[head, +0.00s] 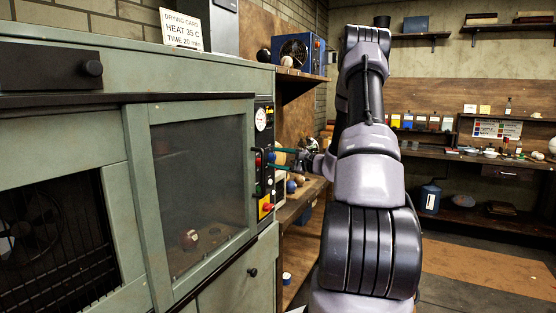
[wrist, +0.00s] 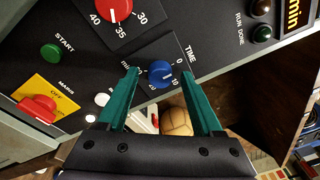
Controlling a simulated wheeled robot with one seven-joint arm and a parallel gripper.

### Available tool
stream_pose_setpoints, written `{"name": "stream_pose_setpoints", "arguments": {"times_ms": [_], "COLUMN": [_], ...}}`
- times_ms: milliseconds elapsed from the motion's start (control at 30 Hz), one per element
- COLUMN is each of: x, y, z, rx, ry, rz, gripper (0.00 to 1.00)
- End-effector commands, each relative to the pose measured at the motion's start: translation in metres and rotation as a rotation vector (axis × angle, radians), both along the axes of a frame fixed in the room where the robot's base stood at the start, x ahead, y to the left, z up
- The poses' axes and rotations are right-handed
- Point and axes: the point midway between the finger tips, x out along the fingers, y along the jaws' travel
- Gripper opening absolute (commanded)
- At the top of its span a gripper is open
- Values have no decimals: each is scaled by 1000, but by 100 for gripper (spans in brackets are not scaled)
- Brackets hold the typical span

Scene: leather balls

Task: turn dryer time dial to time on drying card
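The drying card (head: 182,30) stands on top of the green dryer (head: 190,60) and reads heat 35 C, time 20 min. The blue time dial (wrist: 161,73) is on the dark control panel, with marks 0, 10 and 20 around it. Its pale pointer mark is small; I cannot tell exactly where it points. My gripper (wrist: 159,76) has its two teal fingers apart, one on each side of the blue dial. I cannot tell whether they touch it. In the head view my gripper (head: 270,159) is at the panel, and the dial is small there.
The red heat dial (wrist: 114,8) is beside it, pointing near 35. The green start button (wrist: 51,53), red switch (wrist: 38,108) and lamps (wrist: 263,20) are close by. Below the panel are a wooden shelf and a tan leather ball (wrist: 176,121). The dryer's glass door (head: 200,190) is shut.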

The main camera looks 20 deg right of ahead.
Motion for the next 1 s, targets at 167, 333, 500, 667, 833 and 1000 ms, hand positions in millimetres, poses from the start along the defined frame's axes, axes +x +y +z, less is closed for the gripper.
{"name": "stream_pose_setpoints", "arguments": {"times_ms": [167, 333, 500, 667, 833, 1000], "x": [0, 0, 0, 0, 0, 0], "y": [0, 0, 0, 0, 0, 0], "z": [0, 0, 0, 0, 1, 1], "rx": [0, 2, 25, 82, 182, 308], "ry": [0, 1, 19, 65, 145, 242], "rz": [0, 0, 0, 0, 1, 1], "gripper": [0, 0, 0, 0, 0, 0]}}
